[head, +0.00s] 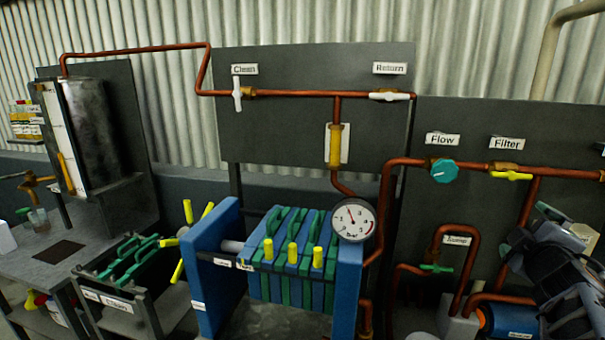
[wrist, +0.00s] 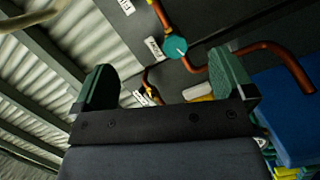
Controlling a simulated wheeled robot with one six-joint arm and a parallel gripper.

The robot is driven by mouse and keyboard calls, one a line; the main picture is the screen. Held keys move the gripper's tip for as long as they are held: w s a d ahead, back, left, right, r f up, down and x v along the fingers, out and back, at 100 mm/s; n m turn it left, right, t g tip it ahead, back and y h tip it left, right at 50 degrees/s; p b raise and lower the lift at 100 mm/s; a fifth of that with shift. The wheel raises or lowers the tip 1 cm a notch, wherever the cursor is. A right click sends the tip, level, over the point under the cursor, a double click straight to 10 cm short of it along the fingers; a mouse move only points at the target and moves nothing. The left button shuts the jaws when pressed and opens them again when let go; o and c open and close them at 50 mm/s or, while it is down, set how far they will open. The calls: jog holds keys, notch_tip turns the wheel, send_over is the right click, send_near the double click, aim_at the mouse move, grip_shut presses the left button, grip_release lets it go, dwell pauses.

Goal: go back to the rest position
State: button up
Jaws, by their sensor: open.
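My gripper (wrist: 165,85) shows in the wrist view with its two green fingers wide apart and nothing between them. Beyond the fingers, the teal Flow knob (wrist: 174,50) and copper pipes are in sight, apart from the gripper. In the head view, my dark arm (head: 560,275) is at the lower right, in front of the right-hand panel. A greenish finger (head: 552,212) shows at its upper end, and the rest of the gripper is hard to make out there.
The filter press (head: 280,255) with a pressure gauge (head: 353,219) stands in the middle. The Clean valve (head: 237,94) and Return valve (head: 389,97) are on the upper panel. The Flow knob (head: 445,170) and yellow Filter valve (head: 511,175) are left of my arm. A blue pump (head: 507,320) lies below.

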jog(key=s+d+f+m+g+h, duration=0.2)
jog(key=s+f+m+g, duration=0.2)
jog(key=f+m+g, duration=0.25)
jog(key=s+a+f+m+g+y+p, duration=0.1)
jog(key=a+f+m+g+y+p, duration=0.2)
jog(key=a+f, duration=0.35)
jog(key=s+a+f+y+p, duration=0.1)
jog(key=a+y, duration=0.1)
jog(key=a, duration=0.5)
jog(key=s+a+f+n+g+y+p, duration=0.1)
jog(key=a+y, duration=0.1)
jog(key=a, duration=0.5)
jog(key=s+a+g+y+p, duration=0.1)
jog(key=a+y, duration=0.2)
jog(key=a, duration=0.5)
jog(key=shift+s+f, duration=0.25)
jog(key=shift+f, duration=0.15)
dwell(1.9)
